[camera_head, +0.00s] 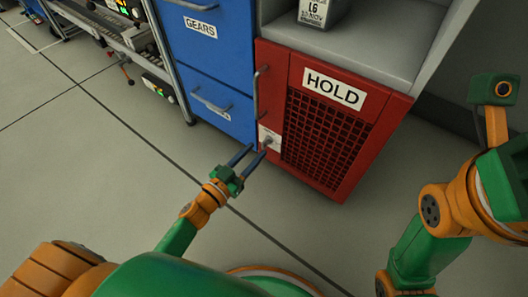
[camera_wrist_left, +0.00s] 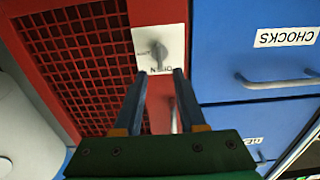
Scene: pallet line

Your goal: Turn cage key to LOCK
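The cage key (camera_head: 267,141) is a small grey knob on a white plate (camera_wrist_left: 173,40), on the left edge of the red HOLD cage door (camera_head: 325,130). In the left wrist view the key (camera_wrist_left: 158,52) lies just beyond the fingertips, roughly centred between them. The plate's word OPEN shows upside down there, partly covered by the fingers. My left gripper (camera_head: 252,153) has its two blue fingers apart and empty, pointing at the plate; it also shows in the left wrist view (camera_wrist_left: 158,76). I see no contact with the key. My right arm shows at right; its fingers are not visible.
A vertical door handle (camera_head: 258,92) sits above the plate. Blue drawers (camera_head: 205,60) with handles stand left of the cage. A box (camera_head: 322,12) stands on the grey top (camera_head: 375,45). The floor (camera_head: 110,150) in front is clear.

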